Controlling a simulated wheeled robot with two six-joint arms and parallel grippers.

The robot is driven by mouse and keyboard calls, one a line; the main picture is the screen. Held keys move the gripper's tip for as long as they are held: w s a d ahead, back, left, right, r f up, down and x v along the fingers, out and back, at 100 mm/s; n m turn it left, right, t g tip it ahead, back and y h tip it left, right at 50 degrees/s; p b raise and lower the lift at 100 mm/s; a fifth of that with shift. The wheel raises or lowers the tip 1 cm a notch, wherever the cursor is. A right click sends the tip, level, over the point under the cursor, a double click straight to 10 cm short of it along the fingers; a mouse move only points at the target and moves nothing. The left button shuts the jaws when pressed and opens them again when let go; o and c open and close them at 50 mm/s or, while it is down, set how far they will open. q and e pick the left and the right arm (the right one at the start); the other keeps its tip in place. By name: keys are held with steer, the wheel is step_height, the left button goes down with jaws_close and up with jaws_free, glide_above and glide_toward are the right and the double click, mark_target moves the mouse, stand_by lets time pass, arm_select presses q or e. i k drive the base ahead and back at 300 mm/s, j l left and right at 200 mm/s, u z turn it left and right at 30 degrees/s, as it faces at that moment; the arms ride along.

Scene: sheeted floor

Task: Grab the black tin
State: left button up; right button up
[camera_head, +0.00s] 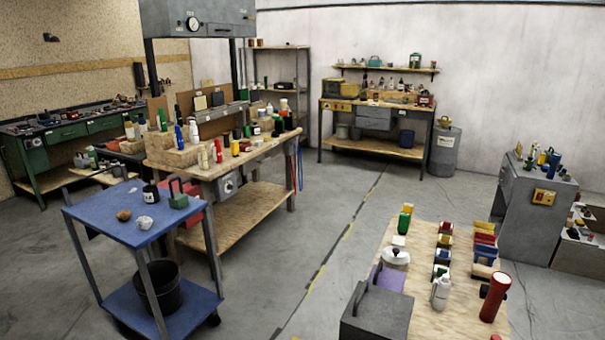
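A small black tin (150,195) with a pale mark on its front stands upright on the top of the blue cart (108,208) at the left. A green padlock-like object (178,199) stands close to its right. A brown lump (124,215) and a whitish crumpled lump (144,223) lie in front of it. Other small dark containers (279,124) stand on the wooden workbench behind; I cannot tell what they are. Neither of my grippers is in view.
A black bucket (158,287) sits on the cart's lower shelf. The wooden workbench (215,168) stands close behind the cart. A plywood table (425,290) at the lower right holds a grey box (377,315), a red flashlight (494,297) and bottles. Grey floor (300,245) between them is clear.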

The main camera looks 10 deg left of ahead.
mark_target(150, 192)
steer(key=i+j+z, duration=0.2)
steer(key=j, duration=0.35)
steer(key=i+j+z, duration=0.15)
steer(key=j, duration=0.45)
steer(key=i+j+z, duration=0.2)
steer(key=j, duration=0.35)
steer(key=j+z, duration=0.2)
steer(key=j, duration=0.4)
